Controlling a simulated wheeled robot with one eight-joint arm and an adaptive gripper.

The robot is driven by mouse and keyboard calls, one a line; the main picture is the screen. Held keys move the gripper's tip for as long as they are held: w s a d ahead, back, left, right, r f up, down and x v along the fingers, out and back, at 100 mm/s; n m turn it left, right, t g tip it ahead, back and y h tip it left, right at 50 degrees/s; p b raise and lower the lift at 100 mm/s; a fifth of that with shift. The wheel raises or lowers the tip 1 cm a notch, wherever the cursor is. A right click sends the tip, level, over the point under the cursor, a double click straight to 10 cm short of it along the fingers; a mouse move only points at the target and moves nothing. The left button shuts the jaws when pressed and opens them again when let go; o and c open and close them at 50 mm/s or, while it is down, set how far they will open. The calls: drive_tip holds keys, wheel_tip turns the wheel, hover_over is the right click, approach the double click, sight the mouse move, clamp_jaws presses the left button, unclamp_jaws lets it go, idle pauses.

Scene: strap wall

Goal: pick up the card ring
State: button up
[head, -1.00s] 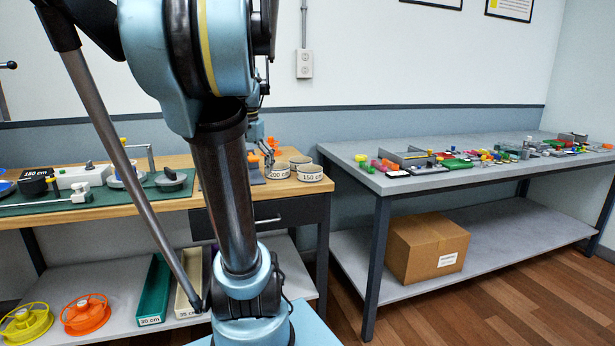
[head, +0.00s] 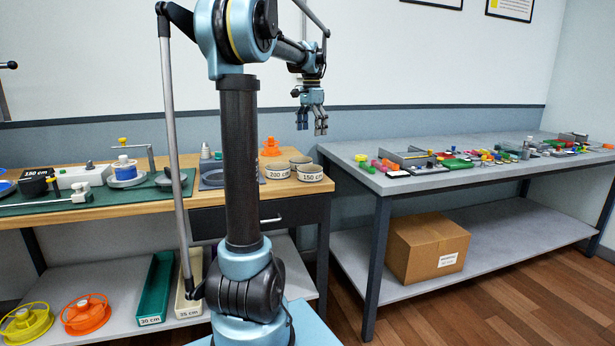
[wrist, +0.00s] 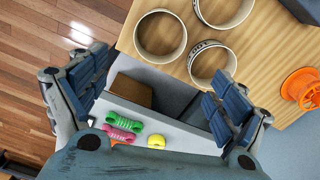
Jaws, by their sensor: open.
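Several open, hollow rings stand together at the right end of the wooden bench; I cannot tell which one is the card ring. In the head view one is marked 200 cm (head: 278,173) and one 150 cm (head: 311,175), with a third ring (head: 300,160) behind. The wrist view shows three: a left ring (wrist: 138,46), a lower ring (wrist: 192,70) with print on its wall, and an upper ring (wrist: 246,18). My gripper (head: 314,128) hangs above and right of them, fingers down. In the wrist view my gripper (wrist: 158,78) is open and empty.
An orange spool (head: 270,148) stands behind the rings; a grey square tray (head: 212,181) is left of them. The grey table (head: 385,183) at right holds many small coloured items. A cardboard box (head: 420,250) sits on its lower shelf. The air around my gripper is clear.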

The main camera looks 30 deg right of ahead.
approach(311, 170)
drive_tip(key=s+f, duration=0.1)
drive_tip(key=f, duration=0.1)
drive_tip(key=s+a+f, duration=0.1)
drive_tip(key=f, duration=0.2)
drive_tip(key=s+a+f, duration=0.1)
drive_tip(key=f, duration=0.2)
drive_tip(key=shift+s+a+f, duration=0.2)
drive_tip(key=shift+s, duration=0.05)
drive_tip(key=c, duration=0.5)
